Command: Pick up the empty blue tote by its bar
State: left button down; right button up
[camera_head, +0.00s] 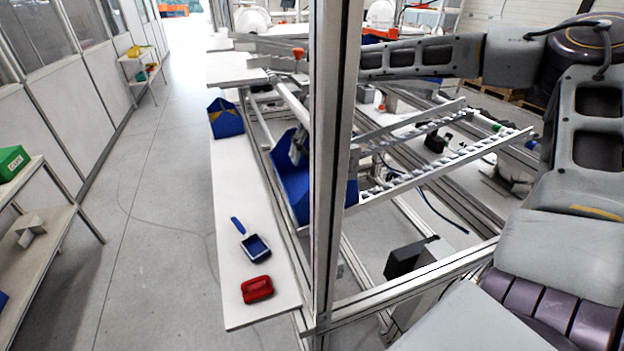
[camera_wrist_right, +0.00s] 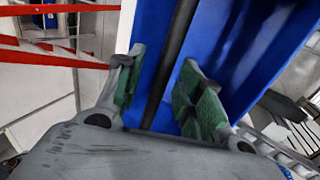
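The empty blue tote (camera_head: 290,188) stands tilted beside the white shelf, partly hidden behind the upright aluminium post; it fills much of the right wrist view (camera_wrist_right: 245,45). Its dark bar (camera_wrist_right: 177,55) runs lengthwise through the right wrist view. My right gripper (camera_head: 297,150) is at the tote's upper part in the head view, small and partly hidden. In the right wrist view its two green-padded fingers (camera_wrist_right: 158,92) are apart, one on each side of the bar, with gaps visible. My left gripper is not in view.
The upright post (camera_head: 332,150) stands close in front of the tote. A blue bin (camera_head: 226,118), a blue-handled scoop-like tool (camera_head: 254,245) and a red object (camera_head: 257,289) are on the white shelf (camera_head: 240,190). A roller rack (camera_head: 440,165) lies right. The aisle floor at left is clear.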

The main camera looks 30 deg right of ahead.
jog(key=shift+c, duration=0.4)
grip_shut()
jog(key=shift+d+r, duration=0.1)
jog(key=shift+r, duration=0.05)
jog(key=s+d+r+b, duration=0.3)
jog(key=d+r, duration=0.4)
jog(key=d, duration=0.6)
jog(key=shift+s+d+r, duration=0.15)
jog(key=shift+d+r, duration=0.05)
jog(key=shift+r, duration=0.2)
dwell(0.4)
